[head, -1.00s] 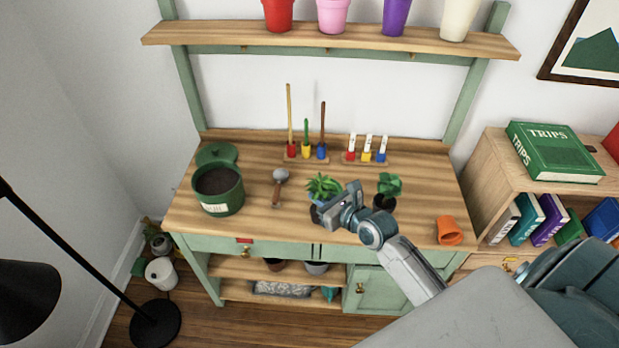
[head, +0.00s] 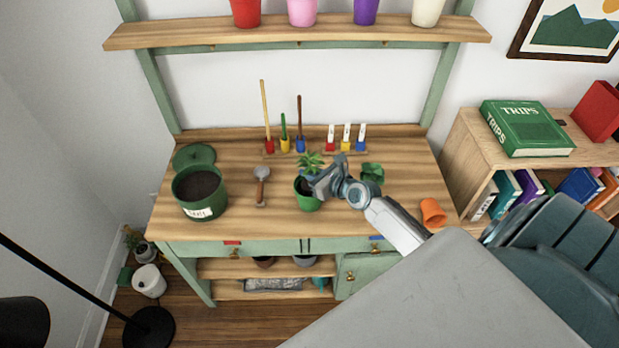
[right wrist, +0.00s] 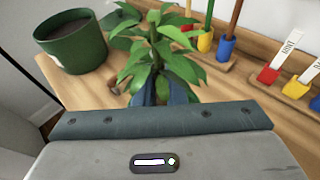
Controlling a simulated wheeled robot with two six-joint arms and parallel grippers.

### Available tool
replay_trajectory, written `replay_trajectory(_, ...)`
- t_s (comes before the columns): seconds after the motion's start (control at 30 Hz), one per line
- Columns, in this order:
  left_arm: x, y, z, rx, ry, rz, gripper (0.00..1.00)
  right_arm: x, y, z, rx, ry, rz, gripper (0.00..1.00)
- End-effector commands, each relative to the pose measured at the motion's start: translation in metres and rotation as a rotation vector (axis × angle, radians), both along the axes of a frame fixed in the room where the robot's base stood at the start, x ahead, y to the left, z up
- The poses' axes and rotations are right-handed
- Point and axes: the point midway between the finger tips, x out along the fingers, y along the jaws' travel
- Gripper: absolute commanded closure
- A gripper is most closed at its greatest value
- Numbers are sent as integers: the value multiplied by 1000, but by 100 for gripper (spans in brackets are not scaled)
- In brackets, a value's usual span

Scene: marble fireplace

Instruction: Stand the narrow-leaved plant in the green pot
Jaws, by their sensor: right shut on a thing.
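The narrow-leaved plant (head: 310,163) shows its leaves just above the green pot (head: 309,202) on the bench. My right gripper (head: 322,183) reaches in from the right and is shut on the plant. In the right wrist view the plant (right wrist: 157,55) stands upright at the fingers, and its lower part is hidden by the gripper body. A dark mass shows at the pot's mouth, below the leaves. I cannot tell how deep the plant sits. My left gripper is not in view.
A large green soil tub (head: 187,209) stands at the left with its lid (head: 193,156) behind. A trowel (head: 261,185) lies beside the pot. Tools and labels stand behind.

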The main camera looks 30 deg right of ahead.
Motion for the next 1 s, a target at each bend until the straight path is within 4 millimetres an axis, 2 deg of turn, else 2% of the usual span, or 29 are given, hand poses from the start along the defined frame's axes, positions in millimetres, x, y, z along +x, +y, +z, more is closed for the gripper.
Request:
replay_trajectory(0.03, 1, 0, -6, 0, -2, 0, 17, 0, 0, -9, 2, -1, -1, 100)
replay_trajectory(0.1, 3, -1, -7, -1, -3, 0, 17, 0, 0, -13, 1, -1, -1, 100)
replay_trajectory(0.47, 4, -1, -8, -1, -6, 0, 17, 0, 0, -16, 0, -2, -1, 100)
replay_trajectory(0.5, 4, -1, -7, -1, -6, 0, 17, 0, 0, -15, 0, -1, -1, 84)
replay_trajectory(0.6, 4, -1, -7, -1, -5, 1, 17, 0, 0, -15, 0, -1, -1, 68)
replay_trajectory(0.93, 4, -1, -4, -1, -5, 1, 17, 0, 0, -11, -1, -1, 0, 68)
replay_trajectory(1.0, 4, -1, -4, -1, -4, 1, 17, -7, -2, -11, -2, 0, 0, 68)
